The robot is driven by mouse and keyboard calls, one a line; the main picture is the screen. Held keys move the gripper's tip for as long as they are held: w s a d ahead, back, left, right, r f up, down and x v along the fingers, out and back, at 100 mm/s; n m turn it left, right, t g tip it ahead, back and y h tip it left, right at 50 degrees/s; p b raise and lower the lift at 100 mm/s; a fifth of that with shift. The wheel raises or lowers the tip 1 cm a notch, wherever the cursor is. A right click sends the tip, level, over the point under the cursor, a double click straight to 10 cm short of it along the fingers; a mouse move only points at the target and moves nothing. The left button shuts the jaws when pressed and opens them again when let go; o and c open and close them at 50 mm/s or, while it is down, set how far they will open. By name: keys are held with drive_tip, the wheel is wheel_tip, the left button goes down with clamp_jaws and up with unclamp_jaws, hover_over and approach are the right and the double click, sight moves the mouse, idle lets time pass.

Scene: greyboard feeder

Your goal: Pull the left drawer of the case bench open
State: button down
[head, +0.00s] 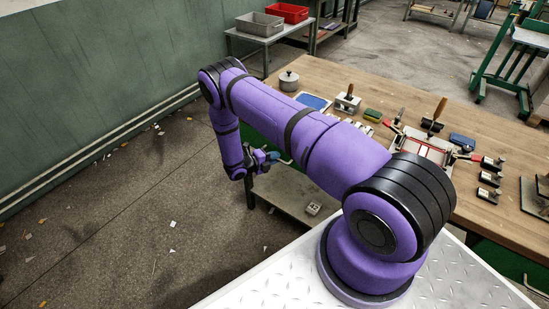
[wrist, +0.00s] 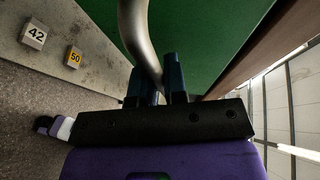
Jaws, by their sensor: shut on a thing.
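The bench (head: 352,81) has a wooden top and green front parts, mostly hidden behind my purple arm in the head view. In the wrist view a green drawer front (wrist: 215,40) fills the upper middle, with a curved metal handle (wrist: 133,25) standing out from it. My gripper (wrist: 158,78) has its blue fingers shut on the handle, one on each side. In the head view my gripper (head: 273,156) is low at the bench's front left. I cannot tell whether the drawer is shut or partly out.
A lower shelf (head: 285,188) runs below the bench top. A pot (head: 288,81) and several tools stand on the bench top. The floor (head: 120,215) at left is open, with scattered scraps.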

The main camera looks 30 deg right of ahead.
drive_tip(key=s+a, duration=0.4)
drive_tip(key=a, duration=0.6)
drive_tip(key=s+a, duration=0.3)
drive_tip(key=a, duration=0.8)
drive_tip(key=s+a, duration=0.4)
drive_tip(key=a, duration=0.7)
drive_tip(key=shift+s, duration=0.35)
drive_tip(key=c, duration=1.2)
unclamp_jaws()
drive_tip(key=a, duration=0.3)
drive_tip(key=a+r, duration=0.1)
drive_tip(key=a, duration=0.3)
drive_tip(key=a+r, duration=0.1)
drive_tip(key=a, duration=0.2)
drive_tip(key=shift+w+a, duration=0.3)
drive_tip(key=shift+a, duration=0.05)
